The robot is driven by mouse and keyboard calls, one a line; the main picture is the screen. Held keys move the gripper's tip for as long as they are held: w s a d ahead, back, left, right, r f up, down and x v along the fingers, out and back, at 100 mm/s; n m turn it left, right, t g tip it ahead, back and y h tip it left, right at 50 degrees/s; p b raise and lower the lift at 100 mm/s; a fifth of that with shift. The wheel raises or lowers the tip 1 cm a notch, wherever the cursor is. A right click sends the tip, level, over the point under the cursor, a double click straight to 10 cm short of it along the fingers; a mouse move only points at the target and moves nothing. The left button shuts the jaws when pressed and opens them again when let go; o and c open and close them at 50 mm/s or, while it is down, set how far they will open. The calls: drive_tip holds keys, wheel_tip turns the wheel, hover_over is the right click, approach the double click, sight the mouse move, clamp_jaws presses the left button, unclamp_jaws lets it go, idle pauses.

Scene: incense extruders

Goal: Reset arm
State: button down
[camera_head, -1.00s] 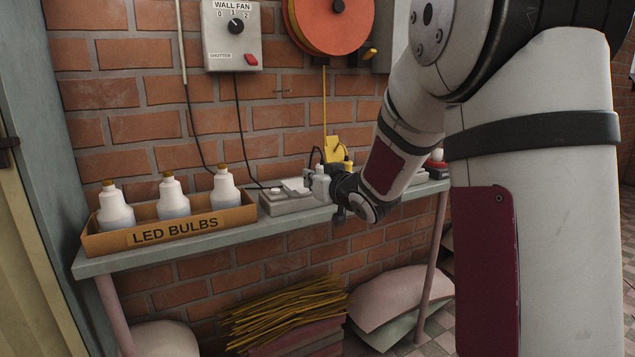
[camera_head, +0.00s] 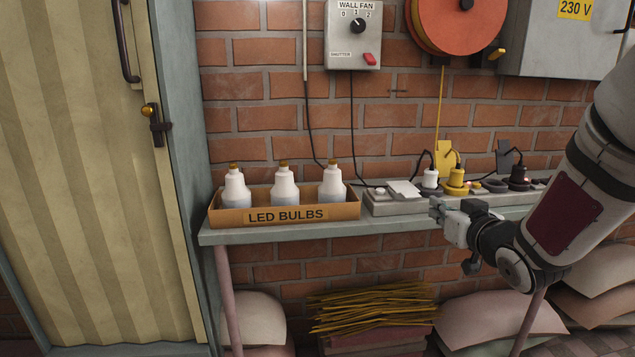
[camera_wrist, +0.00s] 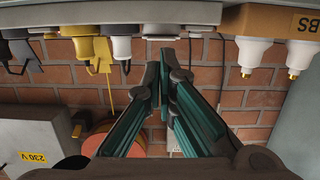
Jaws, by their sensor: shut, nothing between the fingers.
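My gripper (camera_head: 437,211) is shut and empty. In the head view it is in front of the shelf's edge, just below the power strip (camera_head: 395,205) and right of the bulb box. In the wrist view, which is upside down, the fingertips (camera_wrist: 165,62) meet at the middle, with brick wall behind them and the shelf at the top of the picture. The gripper appears apart from the plugs and the box.
A white plug (camera_head: 430,179), a yellow plug (camera_head: 456,178) and a black plug (camera_head: 519,178) stand in the strip. Incense sticks (camera_head: 370,308) and sacks (camera_head: 500,320) lie below. A door (camera_head: 90,180) is at left.

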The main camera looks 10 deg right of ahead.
drive_tip(key=s+a+f+g, duration=0.1)
drive_tip(key=s+a+g, duration=0.4)
drive_tip(key=s, duration=0.9)
drive_tip(key=s+a+f+g, duration=0.1)
drive_tip(key=s+a+g, duration=0.45)
drive_tip(key=s, duration=0.75)
drive_tip(key=s+a+f+g, duration=0.1)
drive_tip(key=s+a+g, duration=0.4)
drive_tip(key=s, duration=0.9)
wheel_tip(320, 180, up, 32)
drive_tip(key=d+t+p, duration=0.1)
drive_tip(key=t+p, duration=0.2)
drive_tip(key=p, duration=2.7)
drive_tip(key=shift+d, duration=0.25)
drive_tip(key=shift+w+f+t, duration=0.1)
drive_tip(key=shift+w+t, duration=0.05)
drive_tip(key=shift+t, duration=0.1)
